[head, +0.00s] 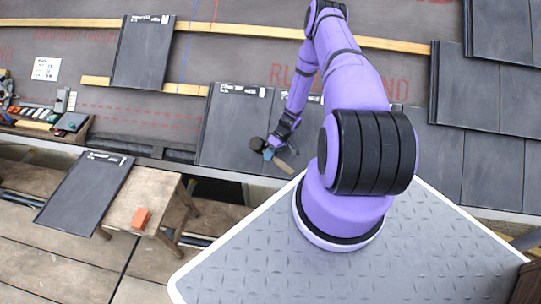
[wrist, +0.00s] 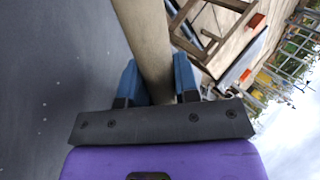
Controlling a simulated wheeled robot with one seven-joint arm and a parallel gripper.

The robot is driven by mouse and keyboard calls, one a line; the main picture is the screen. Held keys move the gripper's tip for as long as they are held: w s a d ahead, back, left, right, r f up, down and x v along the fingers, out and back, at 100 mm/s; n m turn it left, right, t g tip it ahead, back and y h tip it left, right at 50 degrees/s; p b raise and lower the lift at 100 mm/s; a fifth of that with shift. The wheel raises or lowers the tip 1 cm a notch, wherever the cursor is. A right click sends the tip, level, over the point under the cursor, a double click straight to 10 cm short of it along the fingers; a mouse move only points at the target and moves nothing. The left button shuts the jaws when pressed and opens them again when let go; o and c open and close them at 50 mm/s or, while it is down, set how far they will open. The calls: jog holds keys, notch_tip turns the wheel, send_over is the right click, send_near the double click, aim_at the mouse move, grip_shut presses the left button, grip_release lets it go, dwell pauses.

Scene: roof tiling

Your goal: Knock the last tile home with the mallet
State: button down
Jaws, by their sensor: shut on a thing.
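My gripper (head: 270,152) is shut on the wooden handle of the mallet (head: 284,166). The mallet's dark round head (head: 257,144) is over the lower right part of a dark grey tile (head: 232,125) in the lower row; I cannot tell if it touches. In the wrist view, the pale handle (wrist: 148,40) runs between the blue fingers of my gripper (wrist: 159,82), and the mallet head is out of sight. A further labelled tile in this row is partly hidden behind my arm. Another dark tile (head: 142,52) lies higher up at the left, across the battens.
Laid tiles (head: 490,100) cover the right side. Wooden battens (head: 255,29) cross the underlay. A tool tray (head: 45,125) is at the left edge. Below the eave, a loose tile (head: 85,188) and an orange block (head: 141,217) lie on a wooden bench (head: 150,190).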

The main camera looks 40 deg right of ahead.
jog(key=s+a+r, duration=0.2)
jog(key=a+r, duration=0.1)
jog(key=r, duration=0.4)
jog(key=shift+s+a+r, duration=0.3)
jog(key=shift+a, duration=0.05)
dwell(0.7)
jog(key=w+a+r+m+t+h, duration=0.2)
jog(key=w+a+r+m, duration=0.2)
jog(key=r+m, duration=0.2)
jog(key=w+a+r+m+t+h, duration=0.3)
jog(key=w+a+r+m, duration=0.2)
jog(key=r, duration=0.6)
jog(key=w+a+r+m+t+h, duration=0.2)
jog(key=w+a+r+m, duration=0.2)
jog(key=r+m, duration=0.3)
jog(key=shift+w+a+r, duration=0.35)
jog(key=shift+w+r, duration=0.35)
jog(key=shift+r, duration=0.05)
